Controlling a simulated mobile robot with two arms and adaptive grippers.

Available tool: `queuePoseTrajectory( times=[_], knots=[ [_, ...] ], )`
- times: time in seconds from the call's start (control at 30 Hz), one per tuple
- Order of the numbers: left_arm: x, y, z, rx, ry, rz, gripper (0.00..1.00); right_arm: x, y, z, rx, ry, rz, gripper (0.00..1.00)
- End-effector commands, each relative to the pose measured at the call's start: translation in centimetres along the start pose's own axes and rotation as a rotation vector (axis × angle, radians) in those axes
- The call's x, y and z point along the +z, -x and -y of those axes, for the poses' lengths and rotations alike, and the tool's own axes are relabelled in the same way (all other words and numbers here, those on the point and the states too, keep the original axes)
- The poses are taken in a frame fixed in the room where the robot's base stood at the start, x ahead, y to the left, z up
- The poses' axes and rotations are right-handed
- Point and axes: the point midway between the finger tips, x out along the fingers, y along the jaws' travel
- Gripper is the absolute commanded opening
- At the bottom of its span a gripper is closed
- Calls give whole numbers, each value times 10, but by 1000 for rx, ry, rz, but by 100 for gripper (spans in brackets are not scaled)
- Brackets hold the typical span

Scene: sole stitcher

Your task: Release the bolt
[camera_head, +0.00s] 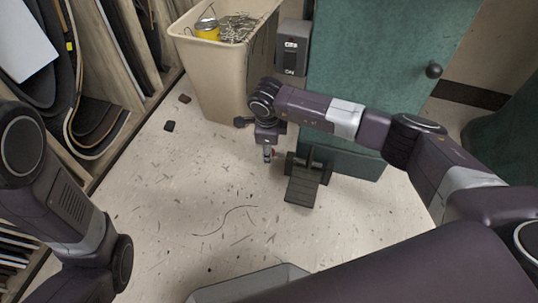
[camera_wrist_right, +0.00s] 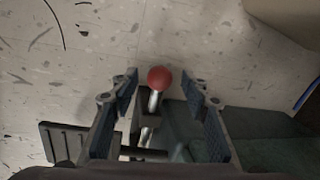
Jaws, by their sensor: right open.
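A bolt with a red ball knob (camera_wrist_right: 159,78) on a bright metal shaft shows in the right wrist view. My right gripper (camera_wrist_right: 162,100) is open, with one finger on each side of the knob and shaft; neither finger appears to touch them. In the head view the right gripper (camera_head: 268,152) hangs beside the pedal at the foot of the green machine (camera_head: 385,75), with a bit of the red knob (camera_head: 274,153) showing at it. My left arm comes in at the left edge of the head view, but its gripper is out of the picture.
A black foot pedal (camera_head: 302,187) stands on the floor at the machine's base. A beige bin (camera_head: 215,85) with scraps and a yellow can (camera_head: 207,29) stands behind. Shelves of sole sheets (camera_head: 95,120) line the left. The speckled floor between is mostly clear, with scattered scraps.

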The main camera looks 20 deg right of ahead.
Motion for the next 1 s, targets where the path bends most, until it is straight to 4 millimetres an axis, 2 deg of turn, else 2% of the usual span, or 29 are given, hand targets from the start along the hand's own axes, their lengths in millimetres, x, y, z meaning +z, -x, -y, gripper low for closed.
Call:
queuePoseTrajectory(
  times=[0.1,0.43,0.8,1.0],
  knots=[
    [-2,8,-2,0,0,0,40,0,-10,-1,1,1,1,42],
    [-3,7,-2,1,0,0,40,0,-11,0,1,1,1,42],
    [-2,8,-2,1,0,0,40,0,-11,0,1,1,1,2],
    [-2,8,-2,1,0,1,40,0,-11,0,1,1,1,0]
  ],
)
